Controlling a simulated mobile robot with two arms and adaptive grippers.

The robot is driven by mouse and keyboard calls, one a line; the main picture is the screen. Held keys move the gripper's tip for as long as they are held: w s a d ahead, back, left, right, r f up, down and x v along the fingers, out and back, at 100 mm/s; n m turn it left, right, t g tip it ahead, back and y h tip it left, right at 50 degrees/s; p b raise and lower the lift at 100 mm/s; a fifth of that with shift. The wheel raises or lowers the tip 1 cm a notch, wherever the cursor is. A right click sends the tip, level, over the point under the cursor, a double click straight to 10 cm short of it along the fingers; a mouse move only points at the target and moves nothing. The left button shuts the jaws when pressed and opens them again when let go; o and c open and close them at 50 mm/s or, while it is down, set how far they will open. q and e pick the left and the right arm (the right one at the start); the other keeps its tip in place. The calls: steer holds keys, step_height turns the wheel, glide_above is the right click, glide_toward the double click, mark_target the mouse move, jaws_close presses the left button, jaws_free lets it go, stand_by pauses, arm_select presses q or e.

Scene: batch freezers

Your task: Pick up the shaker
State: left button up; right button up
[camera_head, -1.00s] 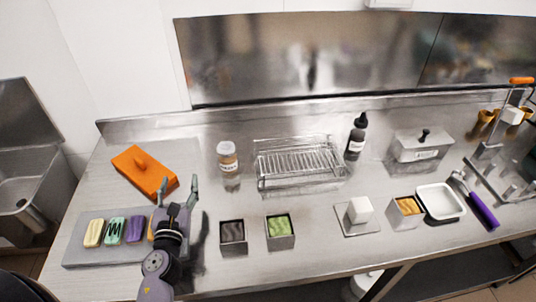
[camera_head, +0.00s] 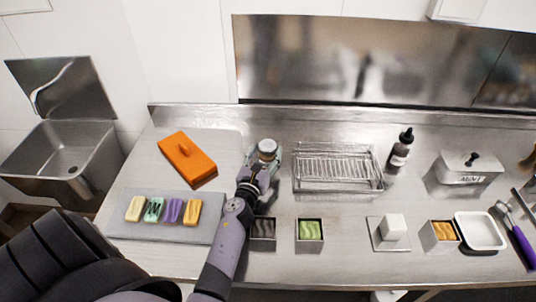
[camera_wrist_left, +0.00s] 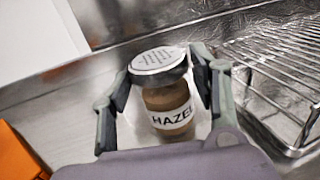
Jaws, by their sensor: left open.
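The shaker (camera_wrist_left: 167,92) is a clear jar of brown powder with a perforated white lid and a label that reads "HAZEL". It stands upright on the steel counter. In the head view its lid (camera_head: 267,147) shows just beyond my left gripper (camera_head: 264,160), which hides most of the jar. In the left wrist view my left gripper (camera_wrist_left: 160,100) is open, with one finger on each side of the shaker. Small gaps show between fingers and jar, so it does not look gripped. My right gripper is not in view.
A wire rack on a tray (camera_head: 338,168) stands close to the right of the shaker. A grey board (camera_head: 150,231) with several coloured bars is at front left. Small tins, including a green-filled one (camera_head: 310,231), stand in front.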

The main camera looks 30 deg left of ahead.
mark_target(271, 141)
arm_select(q)
steer(key=x, duration=0.6)
steer(key=shift+s, duration=0.1)
steer(key=shift+c, duration=0.2)
steer(key=c, duration=1)
steer(key=shift+c, duration=0.2)
